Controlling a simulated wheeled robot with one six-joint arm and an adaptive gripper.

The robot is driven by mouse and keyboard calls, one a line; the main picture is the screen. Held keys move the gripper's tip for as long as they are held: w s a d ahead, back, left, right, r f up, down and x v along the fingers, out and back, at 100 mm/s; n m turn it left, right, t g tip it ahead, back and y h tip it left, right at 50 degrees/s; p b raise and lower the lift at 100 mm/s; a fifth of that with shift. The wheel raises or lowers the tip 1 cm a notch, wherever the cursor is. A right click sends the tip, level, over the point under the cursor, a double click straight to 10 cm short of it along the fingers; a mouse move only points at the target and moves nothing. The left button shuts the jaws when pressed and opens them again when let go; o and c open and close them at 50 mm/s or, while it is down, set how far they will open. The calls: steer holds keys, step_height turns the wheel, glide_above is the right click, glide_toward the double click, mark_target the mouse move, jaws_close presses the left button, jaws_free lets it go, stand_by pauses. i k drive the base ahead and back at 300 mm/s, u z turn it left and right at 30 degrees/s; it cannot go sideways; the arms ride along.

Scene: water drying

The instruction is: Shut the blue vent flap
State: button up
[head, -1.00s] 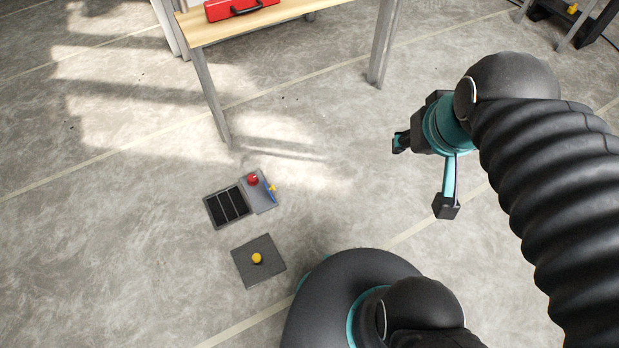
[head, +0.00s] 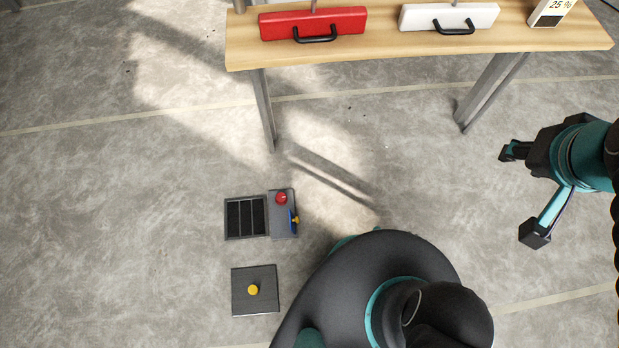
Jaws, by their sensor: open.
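The blue vent flap (head: 292,221) is a small blue piece with a yellow knob (head: 296,220) on the right side of a grey floor unit (head: 283,231). It is too small to tell how far it stands open. A red round knob (head: 281,198) sits above it on the same unit. My gripper (head: 520,194) is at the right of the head view, well to the right of the flap, with its two fingers spread and nothing between them.
A black slatted grille (head: 245,218) adjoins the unit. A dark square plate (head: 243,300) with a yellow knob lies below. A wooden table (head: 385,42) holds a red case (head: 345,20), a white case (head: 420,16) and a 25 % display (head: 551,10). Open floor lies left.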

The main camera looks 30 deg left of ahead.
mark_target(292, 226)
steer(key=u, duration=0.05)
steer(key=i, duration=0.15)
steer(key=u, duration=2.75)
steer(key=k, duration=0.75)
steer(key=z, duration=1)
